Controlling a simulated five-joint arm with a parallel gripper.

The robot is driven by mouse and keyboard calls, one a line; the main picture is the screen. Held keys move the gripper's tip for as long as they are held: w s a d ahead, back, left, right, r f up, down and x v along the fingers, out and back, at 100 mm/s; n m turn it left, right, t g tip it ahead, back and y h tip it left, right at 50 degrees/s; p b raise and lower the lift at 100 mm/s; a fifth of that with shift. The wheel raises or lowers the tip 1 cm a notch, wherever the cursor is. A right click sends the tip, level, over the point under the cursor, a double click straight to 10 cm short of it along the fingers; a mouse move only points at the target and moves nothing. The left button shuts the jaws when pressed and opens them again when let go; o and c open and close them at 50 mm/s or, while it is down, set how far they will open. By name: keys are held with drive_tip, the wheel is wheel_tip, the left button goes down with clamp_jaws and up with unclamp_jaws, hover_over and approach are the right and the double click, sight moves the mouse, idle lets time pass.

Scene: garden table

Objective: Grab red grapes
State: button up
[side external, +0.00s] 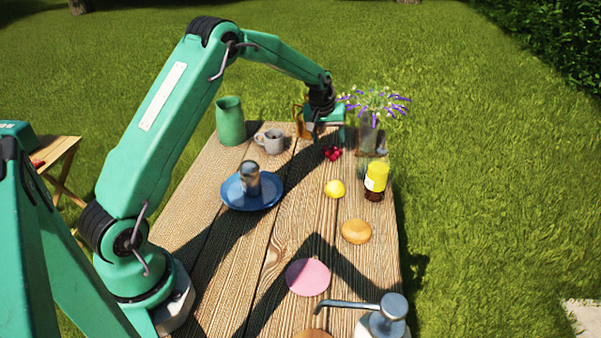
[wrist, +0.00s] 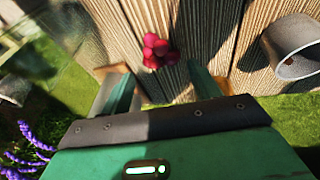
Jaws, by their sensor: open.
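The red grapes (side external: 333,153) lie in a small bunch on the wooden table (side external: 310,224), toward its far end. In the wrist view the grapes (wrist: 157,51) show just beyond the fingertips, roughly midway between them. My gripper (side external: 328,136) is above the far end of the table, close to the grapes. In the wrist view my gripper (wrist: 156,72) has its two green fingers spread apart with nothing between them. Whether the fingertips are level with the grapes or above them I cannot tell.
A glass vase with purple flowers (side external: 370,132) stands right of the grapes. A grey mug (side external: 272,141) and green pitcher (side external: 229,122) stand left. A yellow lemon (side external: 335,188), yellow-labelled jar (side external: 375,178) and blue plate with a can (side external: 235,199) are nearer. The table's far edge is close.

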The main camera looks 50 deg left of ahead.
sight(330, 148)
drive_tip(key=shift+f, duration=0.15)
drive_tip(key=shift+x, duration=2.6)
drive_tip(key=shift+s, duration=0.1)
drive_tip(key=c, duration=0.8)
